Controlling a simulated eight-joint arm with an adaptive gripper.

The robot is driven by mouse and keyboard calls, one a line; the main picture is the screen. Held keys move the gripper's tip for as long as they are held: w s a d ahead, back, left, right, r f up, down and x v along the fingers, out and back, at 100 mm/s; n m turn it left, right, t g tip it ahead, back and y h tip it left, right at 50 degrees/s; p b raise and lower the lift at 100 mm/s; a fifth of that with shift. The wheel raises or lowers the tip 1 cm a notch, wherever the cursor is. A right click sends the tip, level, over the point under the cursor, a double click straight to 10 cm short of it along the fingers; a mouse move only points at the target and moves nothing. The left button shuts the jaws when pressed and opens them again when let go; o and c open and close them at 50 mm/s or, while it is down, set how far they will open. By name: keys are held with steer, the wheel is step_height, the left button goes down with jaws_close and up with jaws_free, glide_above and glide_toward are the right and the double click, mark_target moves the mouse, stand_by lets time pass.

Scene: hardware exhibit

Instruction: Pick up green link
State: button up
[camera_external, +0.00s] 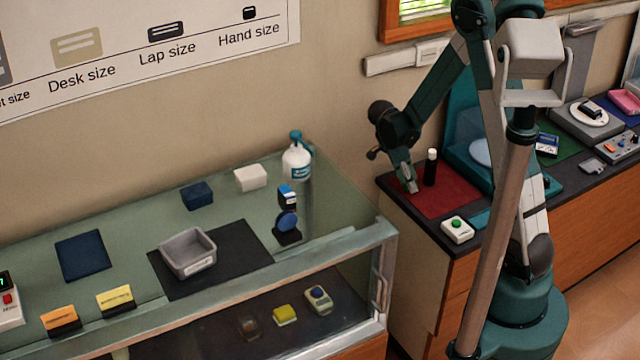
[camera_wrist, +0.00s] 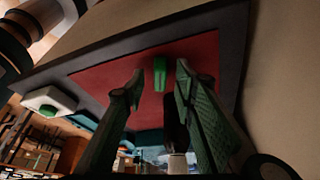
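The green link (camera_wrist: 160,74) is a small green block on the red mat (camera_wrist: 110,85) in the wrist view. My gripper (camera_wrist: 160,74) is open, with one finger on each side of the link in that picture. Nothing is visibly held, and I cannot tell how far the fingertips are from the link. In the external view, my gripper (camera_external: 410,187) points down over the left part of the red mat (camera_external: 450,195). I cannot make out the link there; my fingers may hide it.
A dark cylinder with a white top (camera_external: 430,168) stands upright just right of my gripper. A white box with a green button (camera_external: 457,229) sits at the counter's front edge. A teal device (camera_external: 482,125) stands to the right. The glass case is at left.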

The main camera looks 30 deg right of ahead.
stand_by(0.4)
steer(key=c, duration=0.9)
steer(key=shift+o, duration=0.2)
steer(key=shift+r, duration=0.15)
step_height(320, 180, up, 10)
steer(key=p, duration=0.1)
stand_by(0.5)
